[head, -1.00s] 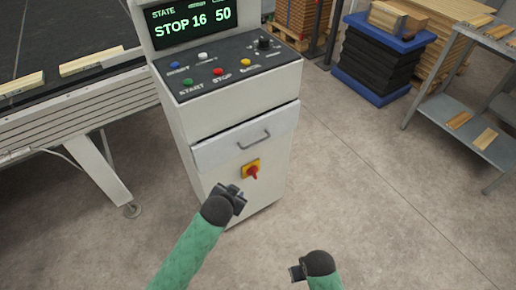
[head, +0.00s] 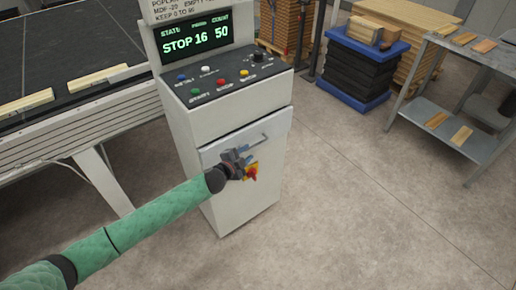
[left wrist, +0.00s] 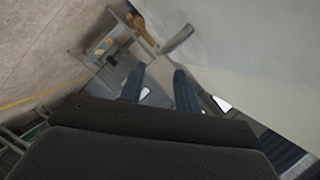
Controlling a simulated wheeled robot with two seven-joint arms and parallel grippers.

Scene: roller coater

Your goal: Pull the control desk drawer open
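The control desk (head: 222,113) is a pale cabinet with a sloped button panel and a screen reading STOP 16 50. Its drawer (head: 277,127) has a light grey front with a bar handle (head: 257,141); it looks closed. My left gripper (head: 245,156) is in front of the drawer, just below and left of the handle, and hides part of the front. In the left wrist view its two blue fingers (left wrist: 160,85) stand apart with nothing between them. A grey bar, probably the handle (left wrist: 177,39), shows just beyond the fingertips. My right gripper is out of view.
A red and yellow switch (head: 251,173) sits just below the gripper. A conveyor (head: 60,125) with wooden boards is at the left. A grey shelf (head: 440,112) and a blue pallet stack (head: 352,67) stand at the right. The floor in front is clear.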

